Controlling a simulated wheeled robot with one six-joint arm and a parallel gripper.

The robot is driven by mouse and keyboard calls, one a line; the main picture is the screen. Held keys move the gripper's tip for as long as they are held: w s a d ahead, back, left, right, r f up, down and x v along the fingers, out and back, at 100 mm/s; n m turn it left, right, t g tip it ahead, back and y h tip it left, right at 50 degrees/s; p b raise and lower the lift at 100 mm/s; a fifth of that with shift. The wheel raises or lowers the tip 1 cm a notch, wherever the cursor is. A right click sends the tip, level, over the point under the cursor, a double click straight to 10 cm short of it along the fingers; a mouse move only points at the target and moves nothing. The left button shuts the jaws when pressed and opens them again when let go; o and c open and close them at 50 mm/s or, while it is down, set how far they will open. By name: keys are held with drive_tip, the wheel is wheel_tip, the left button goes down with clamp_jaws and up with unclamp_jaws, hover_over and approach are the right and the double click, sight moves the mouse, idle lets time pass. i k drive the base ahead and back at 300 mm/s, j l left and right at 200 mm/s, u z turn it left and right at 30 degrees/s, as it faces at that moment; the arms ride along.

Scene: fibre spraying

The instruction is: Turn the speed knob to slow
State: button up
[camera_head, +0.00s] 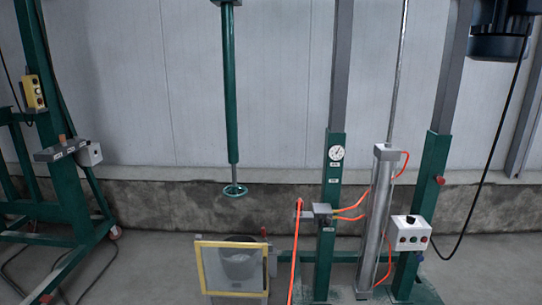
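No part is clearly readable as the speed knob; its label is too small to read. A white control box (411,233) on the right green post has a dark knob (410,219) on top and red and green buttons on its front. A round white dial (336,153) with a dark pointer sits on the middle green post, with small labels below it. At the left, a small grey box (89,153) with a dark spot on its face hangs beside a labelled ledge. I cannot tell any knob's setting. My gripper is not in view.
A yellow-framed panel (231,240) stands in front of a grey bucket (240,262). A green column (230,85) with a handwheel hangs above. Orange hoses (296,250) run around the middle post and metal cylinder. A yellow pendant (34,92) hangs left. Floor between the left frame and bucket is mostly clear.

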sight(410, 219)
drive_tip(key=j+u, duration=0.15)
drive_tip(key=i+l+z, duration=0.3)
drive_tip(key=i+l, duration=0.45)
drive_tip(key=i+l+z, duration=0.3)
drive_tip(key=i+l, duration=0.45)
drive_tip(key=i, duration=0.1)
